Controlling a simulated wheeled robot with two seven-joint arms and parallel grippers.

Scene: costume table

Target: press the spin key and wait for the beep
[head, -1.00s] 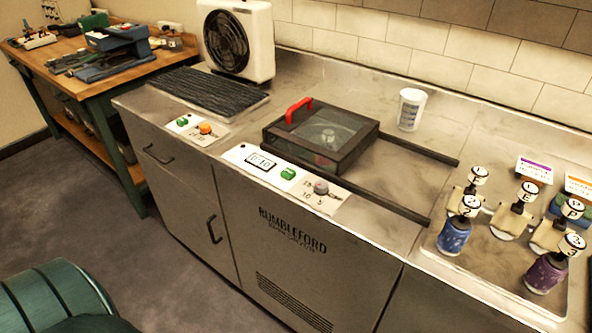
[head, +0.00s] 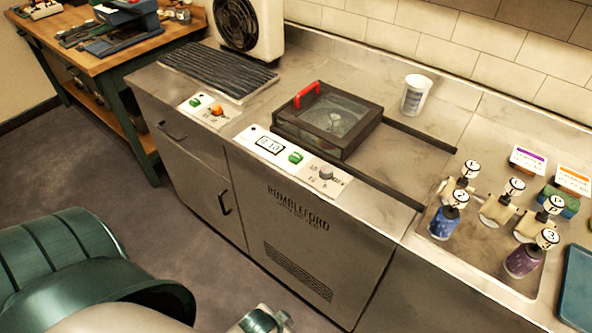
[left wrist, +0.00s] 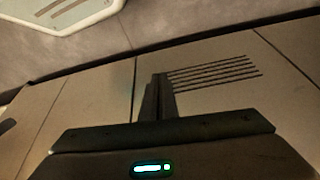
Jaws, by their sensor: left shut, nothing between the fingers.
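A green key (head: 296,158) sits on the white front panel (head: 262,141) of the spin unit, between a small display (head: 271,145) and a grey knob (head: 326,173). The display's digits are too blurred to read surely. The unit's box with a clear lid (head: 328,120) and red handle (head: 306,94) is closed. My left gripper shows in the left wrist view (left wrist: 157,95), shut and empty, facing the cabinet front with its vent slots (left wrist: 215,72). In the head view only part of my left arm shows at the bottom edge, well away from the key. My right gripper is not seen.
A white cup (head: 415,95) stands behind the rails. Several labelled bottles stand at right. The floor before the cabinet is clear.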

